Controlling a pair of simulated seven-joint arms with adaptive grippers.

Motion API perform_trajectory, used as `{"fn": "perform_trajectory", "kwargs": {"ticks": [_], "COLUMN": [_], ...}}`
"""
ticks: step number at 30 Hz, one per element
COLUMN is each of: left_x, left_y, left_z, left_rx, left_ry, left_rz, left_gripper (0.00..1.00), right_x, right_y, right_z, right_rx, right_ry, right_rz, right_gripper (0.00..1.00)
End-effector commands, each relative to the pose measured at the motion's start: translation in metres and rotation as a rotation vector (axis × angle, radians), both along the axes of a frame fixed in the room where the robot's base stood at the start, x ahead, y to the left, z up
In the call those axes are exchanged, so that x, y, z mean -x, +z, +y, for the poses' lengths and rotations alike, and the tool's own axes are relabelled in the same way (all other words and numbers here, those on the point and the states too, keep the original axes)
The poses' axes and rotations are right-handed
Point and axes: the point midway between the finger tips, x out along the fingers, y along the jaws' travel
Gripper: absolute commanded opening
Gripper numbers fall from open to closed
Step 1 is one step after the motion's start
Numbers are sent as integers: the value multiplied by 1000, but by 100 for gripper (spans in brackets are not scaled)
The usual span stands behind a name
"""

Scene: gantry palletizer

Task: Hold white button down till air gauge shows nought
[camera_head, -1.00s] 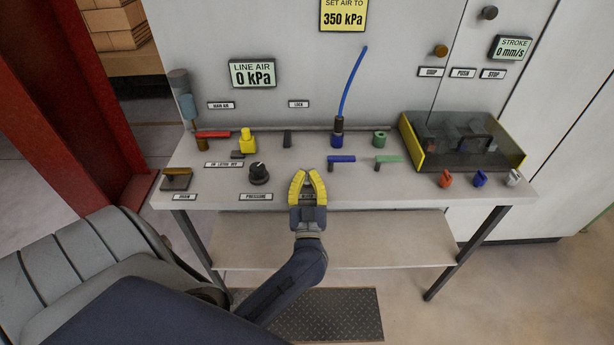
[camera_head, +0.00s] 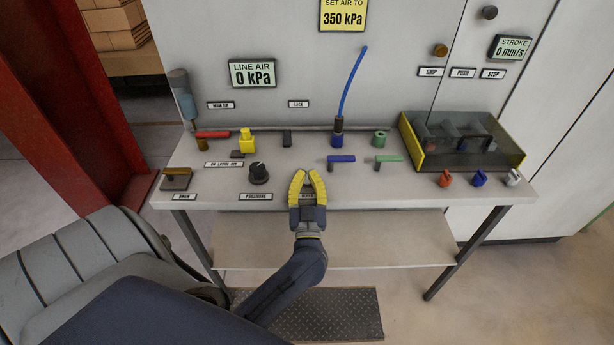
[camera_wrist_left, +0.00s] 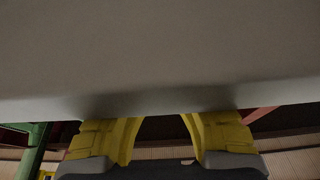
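The air gauge (camera_head: 253,73), a pale panel marked LINE AIR on the back wall, reads 0 kPa. My left gripper (camera_head: 306,173) is at the bench's front edge, with its yellow fingers pointing toward the wall. The fingers are apart with a gap between them, and nothing shows in the gap. It covers part of a small label (camera_head: 307,196). I see no white button; any button under the gripper is hidden. In the left wrist view a plain grey surface (camera_wrist_left: 160,55) fills the top and hides the fingertips (camera_wrist_left: 160,120). My right gripper is not in view.
The bench (camera_head: 220,190) holds a black knob (camera_head: 259,174), a yellow valve (camera_head: 247,140), a blue lever (camera_head: 341,159) and a green lever (camera_head: 388,158) close around the gripper. A clear-lidded box (camera_head: 462,142) and small red, blue and white couplings (camera_head: 514,176) are at the right.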

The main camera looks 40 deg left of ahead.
Motion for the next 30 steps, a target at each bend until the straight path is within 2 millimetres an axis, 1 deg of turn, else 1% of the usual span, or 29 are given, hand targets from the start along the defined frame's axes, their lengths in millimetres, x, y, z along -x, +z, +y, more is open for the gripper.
{"fn": "perform_trajectory", "kwargs": {"ticks": [1, 11, 14, 17, 20, 24, 25, 26, 30], "left_x": [1, 1, 1, 0, 0, -1, 6, 11, 31], "left_y": [-16, -16, -13, -4, 12, 42, 35, 32, 24], "left_z": [-1, -1, -1, -2, -4, -7, -11, -15, -30], "left_rx": [22, 22, 22, 20, 16, 9, 9, 8, 4], "left_ry": [-4, -4, -4, -6, -9, -11, -11, -12, -10], "left_rz": [26, 26, 24, 20, 12, -3, 6, 7, 4], "left_gripper": [0, 0, 0, 0, 0, 0, 0, 0, 0], "right_x": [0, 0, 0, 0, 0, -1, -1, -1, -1], "right_y": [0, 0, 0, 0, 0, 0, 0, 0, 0], "right_z": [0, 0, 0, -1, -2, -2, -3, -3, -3], "right_rx": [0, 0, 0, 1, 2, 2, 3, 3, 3], "right_ry": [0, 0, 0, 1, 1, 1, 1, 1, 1], "right_rz": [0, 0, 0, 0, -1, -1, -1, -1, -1], "right_gripper": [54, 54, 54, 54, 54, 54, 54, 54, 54]}}
